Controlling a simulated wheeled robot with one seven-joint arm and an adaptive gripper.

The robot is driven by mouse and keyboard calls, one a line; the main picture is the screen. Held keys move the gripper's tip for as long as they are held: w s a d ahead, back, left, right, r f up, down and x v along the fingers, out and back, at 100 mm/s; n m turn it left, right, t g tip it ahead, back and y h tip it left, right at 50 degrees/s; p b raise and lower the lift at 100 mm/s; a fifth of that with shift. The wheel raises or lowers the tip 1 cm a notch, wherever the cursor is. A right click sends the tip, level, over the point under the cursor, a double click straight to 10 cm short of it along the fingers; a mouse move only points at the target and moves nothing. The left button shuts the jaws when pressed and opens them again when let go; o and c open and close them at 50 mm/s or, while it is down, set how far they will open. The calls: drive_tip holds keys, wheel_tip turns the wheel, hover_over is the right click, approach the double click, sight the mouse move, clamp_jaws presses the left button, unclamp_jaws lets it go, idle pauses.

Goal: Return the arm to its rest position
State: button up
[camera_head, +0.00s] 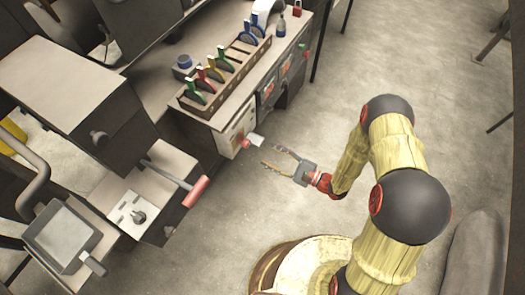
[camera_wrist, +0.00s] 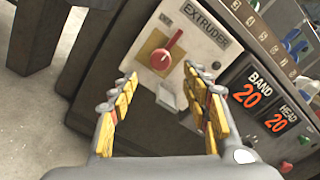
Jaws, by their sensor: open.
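My gripper (camera_head: 279,160) is open and empty at the end of my bent arm, over the open floor just right of the machine's front. In the wrist view my gripper (camera_wrist: 157,82) has its two yellow-padded fingers spread apart, pointing at a panel labelled EXTRUDER. A red rotary knob (camera_wrist: 167,56) sits on that panel beyond the fingertips. In the head view the red knob (camera_head: 247,142) shows just left of my fingers. From these views the fingers look apart from the knob.
A control panel (camera_wrist: 262,90) shows displays reading 20. A rack (camera_head: 226,76) with several coloured-handled tools stands on the bench (camera_head: 208,52). A red-handled lever (camera_head: 195,191) juts out at the left. The floor (camera_head: 290,115) around my gripper is clear.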

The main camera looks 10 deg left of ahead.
drive_tip(key=shift+s+d, duration=0.15)
drive_tip(key=shift+d, duration=0.25)
idle(0.3)
